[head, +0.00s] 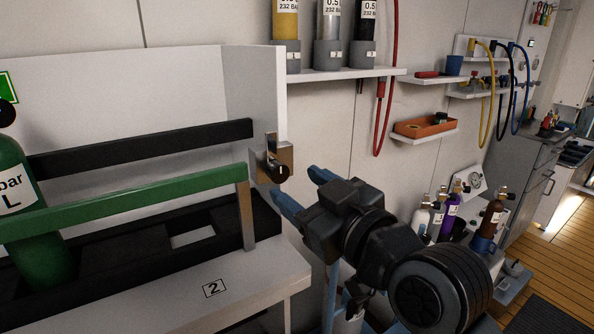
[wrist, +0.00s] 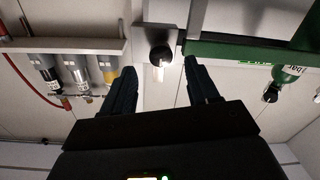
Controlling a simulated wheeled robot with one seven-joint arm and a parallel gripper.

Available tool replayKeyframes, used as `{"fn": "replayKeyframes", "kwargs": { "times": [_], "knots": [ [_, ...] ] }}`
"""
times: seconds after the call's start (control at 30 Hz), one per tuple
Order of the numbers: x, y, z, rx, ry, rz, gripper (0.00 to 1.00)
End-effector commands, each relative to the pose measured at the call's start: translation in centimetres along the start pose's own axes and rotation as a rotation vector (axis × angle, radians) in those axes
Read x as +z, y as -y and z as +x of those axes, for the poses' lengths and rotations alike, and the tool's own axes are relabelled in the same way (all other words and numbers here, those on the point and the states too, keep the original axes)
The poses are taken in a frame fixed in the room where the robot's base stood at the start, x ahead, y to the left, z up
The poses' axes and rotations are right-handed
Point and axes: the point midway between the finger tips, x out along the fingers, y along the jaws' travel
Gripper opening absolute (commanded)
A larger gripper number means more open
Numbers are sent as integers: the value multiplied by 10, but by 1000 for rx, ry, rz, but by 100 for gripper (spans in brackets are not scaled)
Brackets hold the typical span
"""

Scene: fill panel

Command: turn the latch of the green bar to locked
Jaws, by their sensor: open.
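The green bar (head: 130,205) runs across the front of the white rack, before a green cylinder (head: 35,240). The metal latch (head: 272,160), with a small upright lever and a dark round part, sits at the rack's right edge, just past the bar's right end. In the wrist view the latch (wrist: 160,57) shows as a dark knob over a bright piece, with the green bar (wrist: 240,52) to its right. My gripper (head: 302,189) is open and empty, just right of the latch. In the wrist view my gripper (wrist: 157,78) has its fingertips on either side of the latch; contact cannot be told.
A black bar (head: 150,146) runs behind the green one. A shelf (head: 345,74) with several small cylinders hangs above my gripper. An orange tray (head: 425,126) and hanging hoses are on the wall to the right. Small bottles (head: 450,212) stand beyond my arm.

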Motion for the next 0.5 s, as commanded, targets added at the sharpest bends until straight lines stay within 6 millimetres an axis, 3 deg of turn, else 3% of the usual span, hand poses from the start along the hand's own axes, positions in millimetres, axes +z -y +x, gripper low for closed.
{"fn": "replayKeyframes", "kwargs": {
  "times": [0.2, 0.5],
  "knots": [
    [-2, 0, 34, -1, 0, -1, 59],
    [-1, 0, 53, 1, -1, 1, 59]
  ]
}}
